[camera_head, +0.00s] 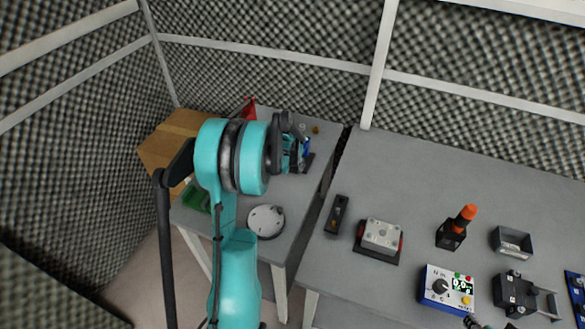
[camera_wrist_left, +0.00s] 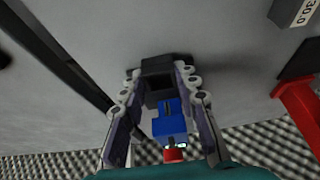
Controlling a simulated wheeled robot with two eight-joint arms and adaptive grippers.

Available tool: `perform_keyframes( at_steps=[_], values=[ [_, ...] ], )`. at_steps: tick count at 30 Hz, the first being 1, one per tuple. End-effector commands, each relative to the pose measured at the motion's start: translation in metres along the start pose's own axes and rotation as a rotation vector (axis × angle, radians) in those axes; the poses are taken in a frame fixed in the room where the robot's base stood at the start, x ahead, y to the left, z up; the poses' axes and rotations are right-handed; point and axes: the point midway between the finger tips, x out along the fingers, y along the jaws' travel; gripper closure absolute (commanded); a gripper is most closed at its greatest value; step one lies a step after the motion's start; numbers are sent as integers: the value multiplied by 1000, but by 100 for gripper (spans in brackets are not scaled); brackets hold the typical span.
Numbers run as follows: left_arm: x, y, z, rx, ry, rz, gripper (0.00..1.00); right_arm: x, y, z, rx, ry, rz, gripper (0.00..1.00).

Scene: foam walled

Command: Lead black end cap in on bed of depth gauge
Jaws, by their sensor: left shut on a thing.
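My left gripper (camera_head: 296,150) is over the smaller table at the back left. In the left wrist view, its two fingers (camera_wrist_left: 158,80) are shut on a dark square-sided piece, which looks like the black end cap (camera_wrist_left: 158,90). A blue body with a small display, which looks like the depth gauge (camera_wrist_left: 170,122), shows between the fingers, with a red part at its end. In the head view, the blue gauge (camera_head: 306,146) is partly hidden behind the gripper. The fingers hide the contact between cap and bed, so I cannot tell whether they touch.
A white round disc (camera_head: 266,220), green tray (camera_head: 196,197) and red item (camera_head: 249,108) are around my left arm. A grey block marked 30.0 (camera_wrist_left: 294,12) is near the gripper. The right table holds a grey-topped box (camera_head: 381,235), an orange-tipped item (camera_head: 463,220) and a blue meter (camera_head: 447,289).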

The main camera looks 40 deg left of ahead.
Motion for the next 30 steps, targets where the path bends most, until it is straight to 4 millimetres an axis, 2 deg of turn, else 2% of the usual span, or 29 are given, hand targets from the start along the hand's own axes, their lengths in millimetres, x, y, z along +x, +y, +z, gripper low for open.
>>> perform_keyframes(
  at_steps=[15, 29, 30],
  values=[
    [14, 1, -36, 0, 1, 1, 94, 0, 0, 0, 0, 0, 0, 60],
    [15, 1, -43, -1, 6, 2, 94, 0, 0, 0, 0, 0, 0, 60],
    [15, 1, -43, -1, 6, 2, 59, 0, 0, 0, 0, 0, 0, 60]
  ],
)
